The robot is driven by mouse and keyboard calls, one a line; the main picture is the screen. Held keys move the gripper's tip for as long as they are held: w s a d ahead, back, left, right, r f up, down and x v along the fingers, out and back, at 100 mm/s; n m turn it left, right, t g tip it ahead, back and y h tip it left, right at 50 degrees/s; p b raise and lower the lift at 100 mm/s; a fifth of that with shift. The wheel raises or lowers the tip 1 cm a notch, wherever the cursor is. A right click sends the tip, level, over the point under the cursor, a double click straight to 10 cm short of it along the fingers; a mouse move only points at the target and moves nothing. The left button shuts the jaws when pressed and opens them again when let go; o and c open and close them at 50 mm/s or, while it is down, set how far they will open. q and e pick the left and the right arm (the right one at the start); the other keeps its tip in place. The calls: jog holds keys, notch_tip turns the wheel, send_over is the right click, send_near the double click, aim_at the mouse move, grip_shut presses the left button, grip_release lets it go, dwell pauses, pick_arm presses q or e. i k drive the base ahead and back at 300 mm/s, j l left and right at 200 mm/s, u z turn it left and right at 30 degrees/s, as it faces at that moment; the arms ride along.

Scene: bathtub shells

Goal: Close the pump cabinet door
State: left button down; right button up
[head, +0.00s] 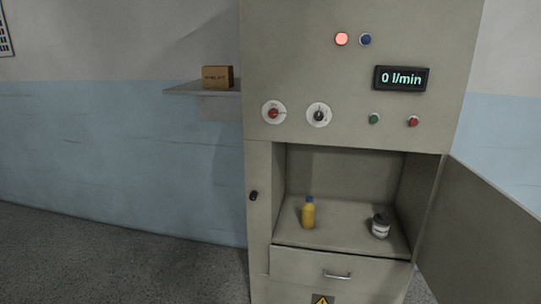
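The pump cabinet (258,231) stands in front of me, right of the picture's middle. Its door (482,226) is swung open to the right, hinged on the right side of the opening, and runs out of the picture at the right edge. The open compartment holds a yellow bottle (308,214) with a blue cap and a small grey-and-white jar (380,227) with a dark lid. Neither of my grippers shows in the head view.
A drawer (310,266) with a metal handle sits below the compartment. Above are knobs, buttons, a lit red lamp (342,39) and a display (401,78) reading 0 l/min. A shelf (190,88) with a cardboard box (218,77) juts out at left. The floor (110,260) at left is clear.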

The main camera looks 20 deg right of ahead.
aim_at(480, 245)
jog(key=k+l, duration=0.1)
jog(key=l, duration=1.5)
jog(key=k+l, duration=0.15)
jog(key=l, duration=1.5)
jog(key=k+l, duration=0.15)
jog(key=l, duration=0.65)
